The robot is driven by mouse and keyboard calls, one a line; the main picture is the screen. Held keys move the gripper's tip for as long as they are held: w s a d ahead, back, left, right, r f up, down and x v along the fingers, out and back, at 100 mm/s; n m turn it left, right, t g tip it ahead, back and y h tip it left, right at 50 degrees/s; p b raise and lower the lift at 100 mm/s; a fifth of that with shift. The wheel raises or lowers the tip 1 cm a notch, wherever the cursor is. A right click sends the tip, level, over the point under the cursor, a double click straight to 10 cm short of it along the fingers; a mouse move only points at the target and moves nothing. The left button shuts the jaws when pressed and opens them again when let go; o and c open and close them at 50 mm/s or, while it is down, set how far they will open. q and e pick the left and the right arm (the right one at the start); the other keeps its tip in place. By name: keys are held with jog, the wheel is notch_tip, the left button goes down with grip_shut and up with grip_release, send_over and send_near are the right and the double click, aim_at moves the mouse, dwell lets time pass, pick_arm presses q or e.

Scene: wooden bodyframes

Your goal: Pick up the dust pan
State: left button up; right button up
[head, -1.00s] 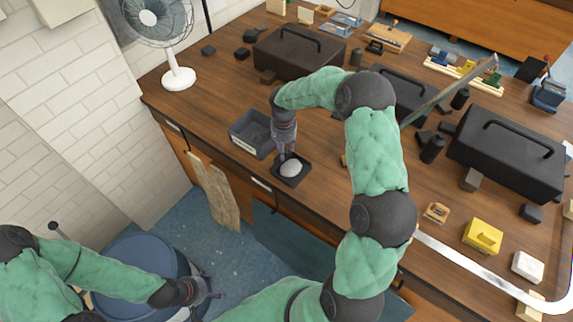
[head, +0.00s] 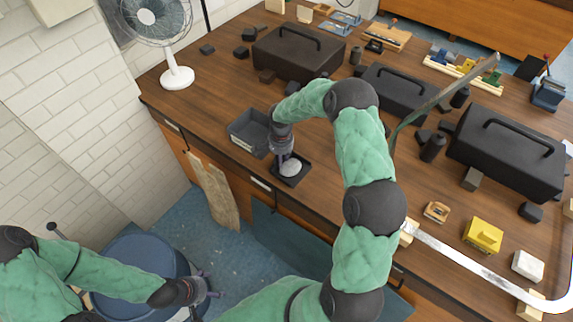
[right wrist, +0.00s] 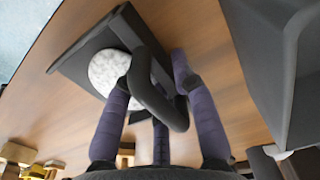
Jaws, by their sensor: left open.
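The dust pan (head: 302,175) is a small black square tray near the table's front edge, with a white round object (head: 290,168) on it. In the right wrist view the dust pan (right wrist: 80,58) has a dark loop handle (right wrist: 143,78). My right gripper (head: 283,158) is at the pan's rear left side. In the right wrist view the fingers of my right gripper (right wrist: 152,75) stand apart on both sides of the handle; firm contact is not clear. My left gripper (head: 208,287) is open and empty, low at the left, far from the pan.
A grey open bin (head: 240,143) stands just left of the pan. A large black toolbox (head: 285,55) is behind, and another (head: 505,165) is at the right. A blue drum (head: 135,262) is near my left arm.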

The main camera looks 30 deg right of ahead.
grip_shut()
jog(key=shift+r, duration=0.2)
